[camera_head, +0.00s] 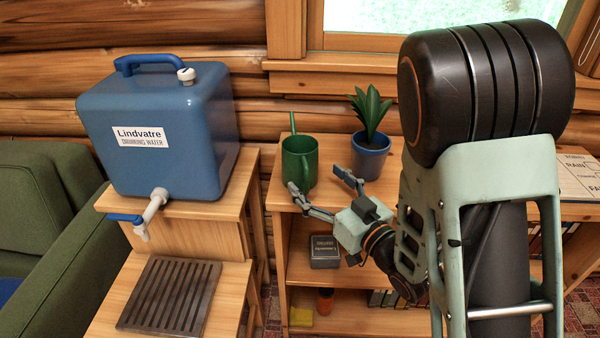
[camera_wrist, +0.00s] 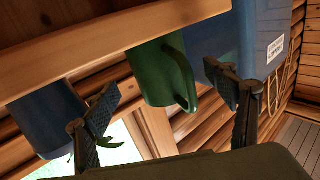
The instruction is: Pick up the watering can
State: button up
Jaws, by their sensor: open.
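The green watering can (camera_head: 299,160) stands upright on the shelf top in the head view, with its thin spout rising at the back and its handle on the near side. In the wrist view, which is upside down, the can (camera_wrist: 150,75) and its handle show between the fingers. My gripper (camera_head: 317,181) is open and empty, reaching from the right just in front of the can. Its two fingers also show in the wrist view (camera_wrist: 163,82), spread to either side of the can. I see no clear contact with it.
A blue pot with a plant (camera_head: 370,158) stands just right of the can, close to one finger. A large blue water container (camera_head: 165,130) with a tap stands on a wooden stand to the left. Books and a box (camera_head: 324,252) sit on the shelves below.

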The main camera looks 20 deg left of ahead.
aim_at(299, 160)
jog(key=shift+r+x, duration=0.1)
jog(key=shift+x, duration=1.9)
jog(key=shift+r+x, duration=0.15)
jog(key=shift+x, duration=1.8)
jog(key=shift+w, duration=0.1)
jog(key=c, duration=1.4)
